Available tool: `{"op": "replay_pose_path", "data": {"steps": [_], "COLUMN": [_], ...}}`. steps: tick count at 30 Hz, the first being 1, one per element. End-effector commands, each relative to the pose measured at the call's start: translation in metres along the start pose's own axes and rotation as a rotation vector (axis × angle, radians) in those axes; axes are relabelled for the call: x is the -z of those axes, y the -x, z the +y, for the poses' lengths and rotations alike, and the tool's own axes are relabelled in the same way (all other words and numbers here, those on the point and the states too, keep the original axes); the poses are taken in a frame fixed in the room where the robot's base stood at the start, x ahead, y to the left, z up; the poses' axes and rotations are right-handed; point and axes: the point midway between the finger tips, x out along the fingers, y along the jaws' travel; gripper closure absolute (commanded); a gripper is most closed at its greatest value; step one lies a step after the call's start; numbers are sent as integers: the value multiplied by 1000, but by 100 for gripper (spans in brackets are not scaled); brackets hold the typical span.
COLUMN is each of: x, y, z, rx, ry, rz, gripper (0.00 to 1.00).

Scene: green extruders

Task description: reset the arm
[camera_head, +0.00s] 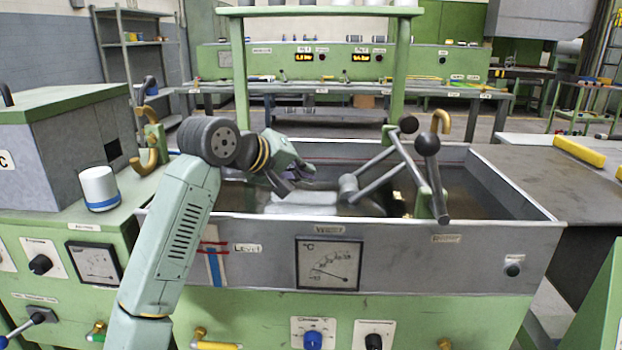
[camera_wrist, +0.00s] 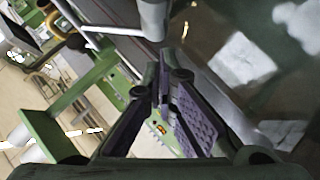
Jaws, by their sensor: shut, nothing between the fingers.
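My arm (camera_head: 174,235) rises from the bottom left in the head view and bends at a dark joint above the left end of the grey metal tank (camera_head: 430,259). My gripper (camera_head: 300,177) hangs over the tank, partly hidden by my own wrist. In the wrist view my gripper (camera_wrist: 167,88) shows its dark fingers and a purple ridged pad. It is shut with nothing held.
A lever with black ball knobs (camera_head: 427,145) stands in the tank close right of my gripper. A white cup-shaped object (camera_head: 99,188) stands on the left cabinet. A yellow bar (camera_head: 579,151) lies on the right table. A green frame (camera_head: 241,70) rises behind.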

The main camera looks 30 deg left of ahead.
Motion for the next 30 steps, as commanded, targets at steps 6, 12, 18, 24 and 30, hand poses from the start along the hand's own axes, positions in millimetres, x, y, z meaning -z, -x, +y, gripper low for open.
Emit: {"op": "replay_pose_path", "data": {"steps": [6, 12, 18, 24, 30], "x": [-1, -1, -1, -15, -62], "y": [42, 60, 62, 61, 105], "z": [-1, -1, 0, 39, 162], "rx": [0, 0, -1, -145, -641], "ry": [-3, -3, -3, 65, 372], "rz": [0, -2, -3, -26, -214], "gripper": [100, 100, 100, 100, 100]}}
